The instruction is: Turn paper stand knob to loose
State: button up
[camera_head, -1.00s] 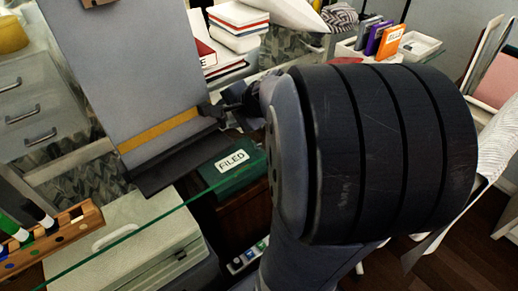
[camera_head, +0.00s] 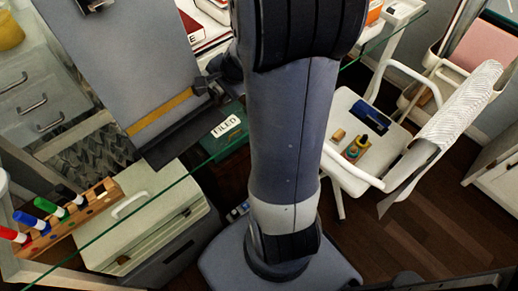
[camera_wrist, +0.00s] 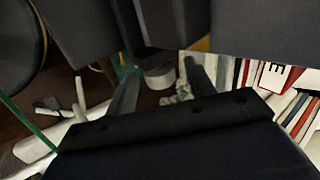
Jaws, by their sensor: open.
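The paper stand (camera_head: 135,55) is a tilted grey board with a yellow strip and a dark lower ledge, left of centre in the head view. A dark fitting (camera_head: 201,86) sits at its right edge. In the wrist view the board (camera_wrist: 265,30) fills the upper right. A pale round piece that looks like the knob (camera_wrist: 158,78) lies below a dark block. My gripper (camera_wrist: 162,88) is open, its two grey fingers either side of this piece; I cannot tell whether they touch it. In the head view my arm largely hides the gripper beside the fitting.
A glass edge crosses below the stand. A green box labelled FILED (camera_head: 228,126), a pale case (camera_head: 145,225) and a marker rack (camera_head: 75,215) are close by. A white chair (camera_head: 350,150) stands right. Books (camera_wrist: 285,80) are near the gripper.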

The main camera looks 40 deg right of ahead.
jog(key=shift+w+r+g+h+p, duration=0.2)
jog(key=shift+g+p, duration=1)
jog(key=shift+p, duration=3.25)
jog(key=shift+w+r+g+h+p, duration=0.2)
jog(key=shift+g+p, duration=1)
jog(key=shift+p, duration=3.2)
